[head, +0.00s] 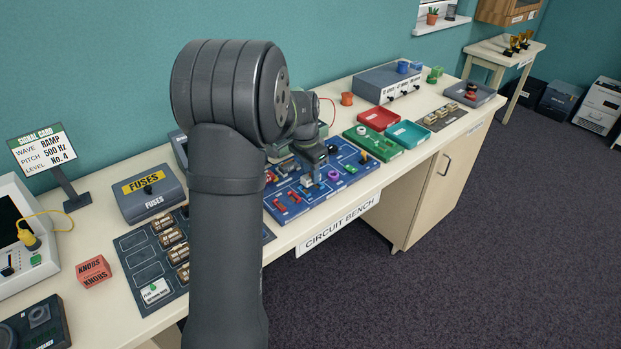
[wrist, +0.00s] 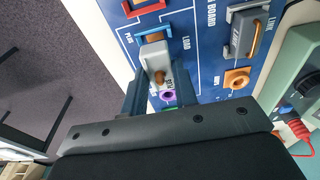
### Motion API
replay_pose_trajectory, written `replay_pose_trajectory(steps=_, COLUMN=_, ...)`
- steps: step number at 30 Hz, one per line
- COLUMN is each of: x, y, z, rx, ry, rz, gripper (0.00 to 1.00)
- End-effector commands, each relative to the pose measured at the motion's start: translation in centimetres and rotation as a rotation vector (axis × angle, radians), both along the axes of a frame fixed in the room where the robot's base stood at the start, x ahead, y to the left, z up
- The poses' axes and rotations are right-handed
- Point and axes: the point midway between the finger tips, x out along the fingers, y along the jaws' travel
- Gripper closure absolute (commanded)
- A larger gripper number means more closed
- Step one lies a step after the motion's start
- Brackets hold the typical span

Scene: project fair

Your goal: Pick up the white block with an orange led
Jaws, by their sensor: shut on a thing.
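The white block with an orange LED (wrist: 153,62) shows in the wrist view over the blue circuit board (wrist: 207,60), by the LOAD label. My gripper (wrist: 161,92) has its two dark fingers on either side of the block and is shut on it. The wrist view does not make clear whether the block still touches the board. In the head view my gripper (head: 312,162) points down over the board (head: 345,172), and my arm hides part of the board's left side.
A purple ring (wrist: 167,96), an orange socket (wrist: 236,78) and a grey LINK piece (wrist: 247,38) are close by on the board. A red tray (head: 379,119) and a teal tray (head: 408,134) stand to its right. A FUSES box (head: 151,194) stands to its left.

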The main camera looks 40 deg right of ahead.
Motion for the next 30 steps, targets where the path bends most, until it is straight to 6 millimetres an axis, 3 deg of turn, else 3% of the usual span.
replay_pose_trajectory(steps=2, x=-0.1, y=-0.1, z=1.7, rx=-0.003, ry=-0.003, rz=-0.001, gripper=0.96)
replay_pose_trajectory(steps=9, x=-5.9, y=-1.1, z=4.9, rx=-0.003, ry=-0.004, rz=-0.005, gripper=0.96)
replay_pose_trajectory(steps=16, x=-9.9, y=-1.8, z=7.3, rx=-0.002, ry=-0.001, rz=-0.003, gripper=0.96)
replay_pose_trajectory(steps=23, x=-11.2, y=-2.1, z=8.2, rx=-0.001, ry=-0.001, rz=0.048, gripper=0.96)
replay_pose_trajectory(steps=30, x=-10.2, y=-2.0, z=8.0, rx=0.000, ry=0.000, rz=0.346, gripper=0.96)
